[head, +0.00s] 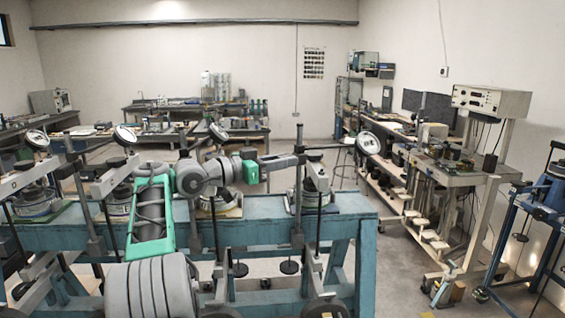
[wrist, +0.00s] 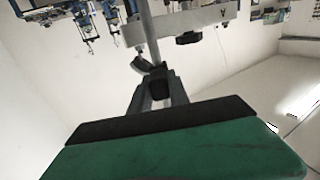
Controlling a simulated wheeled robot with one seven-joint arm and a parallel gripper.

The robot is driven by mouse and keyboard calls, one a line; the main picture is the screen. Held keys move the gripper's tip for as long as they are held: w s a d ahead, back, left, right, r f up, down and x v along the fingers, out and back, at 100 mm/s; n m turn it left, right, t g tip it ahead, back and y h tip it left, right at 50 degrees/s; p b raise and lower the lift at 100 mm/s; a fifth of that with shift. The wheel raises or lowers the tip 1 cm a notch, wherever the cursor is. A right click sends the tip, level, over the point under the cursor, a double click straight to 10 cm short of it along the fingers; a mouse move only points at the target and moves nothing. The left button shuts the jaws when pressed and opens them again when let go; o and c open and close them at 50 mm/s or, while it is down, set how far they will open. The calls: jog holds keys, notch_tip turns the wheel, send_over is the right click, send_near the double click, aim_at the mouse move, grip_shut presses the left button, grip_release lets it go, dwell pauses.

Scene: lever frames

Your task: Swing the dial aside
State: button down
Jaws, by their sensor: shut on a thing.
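The round white-faced dial (head: 368,143) stands out to the right of the rightmost lever frame on the bench, at the end of a thin dark dial arm (head: 328,147). My gripper (head: 301,158) reaches in from the left at the inner end of this arm, beside the frame's upright post (head: 299,138). In the wrist view my gripper (wrist: 158,88) has its fingers close together on a small dark piece at the post (wrist: 148,30). This seems to be the dial arm's inner end, mostly hidden by the fingers. The dial face is not clear there.
Other lever frames with dials (head: 125,135) (head: 37,138) stand along the teal bench (head: 260,232) to the left. A weight hanger (head: 289,267) hangs below the bench. A cart with a control box (head: 490,101) stands at the right. Floor is free between bench and cart.

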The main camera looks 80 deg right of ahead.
jog(key=shift+d, duration=0.1)
dwell(0.4)
jog(key=c, duration=1.2)
grip_release()
jog(key=shift+c, duration=0.2)
jog(key=shift+c, duration=0.2)
